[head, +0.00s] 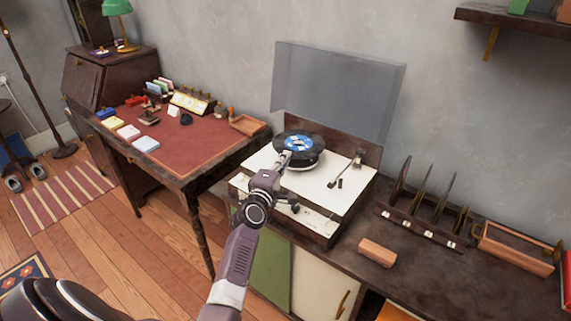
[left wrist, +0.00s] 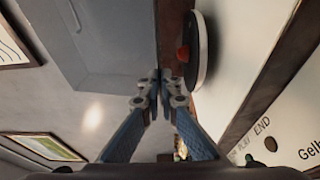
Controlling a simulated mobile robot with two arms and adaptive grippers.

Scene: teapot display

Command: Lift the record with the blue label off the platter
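The black record with the blue label (head: 301,142) is at the turntable (head: 330,195), seen over the platter. The platter's pale rim (head: 308,167) shows below it, so the record looks raised. My left gripper (head: 286,157) is at the record's near left edge, its fingers nearly together on that edge. In the left wrist view the left gripper's fingertips (left wrist: 158,82) are close together, and the record between them is too edge-on to make out clearly. My right gripper is not in view.
The turntable's clear lid (head: 340,85) stands open behind. The tonearm (head: 350,168) is to the right of the platter. A record rack (head: 420,225) and a wooden block (head: 377,252) are farther right. A red-topped desk (head: 190,145) stands left.

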